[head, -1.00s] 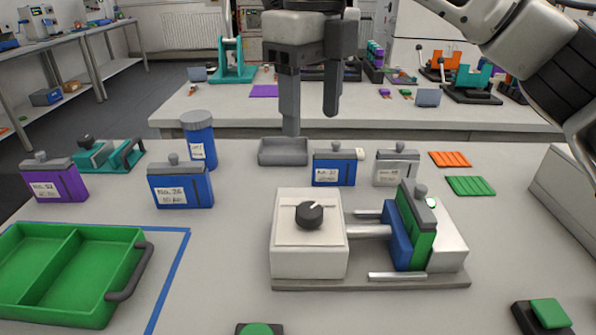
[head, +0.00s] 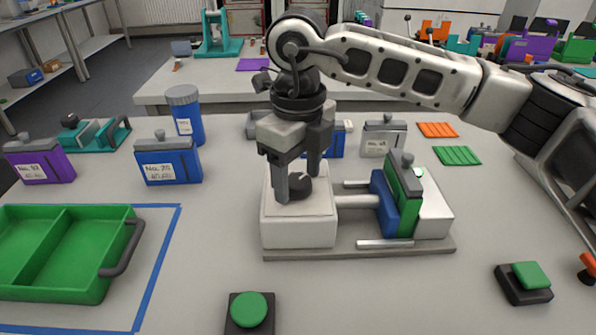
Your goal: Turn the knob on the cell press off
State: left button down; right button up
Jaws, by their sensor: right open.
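The cell press (head: 299,230) stands in the middle of the table, a white box on a grey base plate. Its black knob (head: 299,188) is on top of the box, partly hidden by my right gripper. A blue and green cell (head: 403,200) sits upright in the clamp at the press's right end. My right gripper (head: 297,186) points down over the box, its fingers apart on either side of the knob. I cannot tell whether the fingers touch the knob. My left gripper is not in view.
A green tray (head: 127,225) stands at the left inside blue tape. Blue cells (head: 168,165) and a blue jar (head: 185,115) stand behind. Green buttons (head: 248,310) and (head: 529,276) are at the front. The table between the tray and press is clear.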

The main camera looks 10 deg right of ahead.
jog(key=shift+f, duration=0.25)
jog(key=c, duration=1)
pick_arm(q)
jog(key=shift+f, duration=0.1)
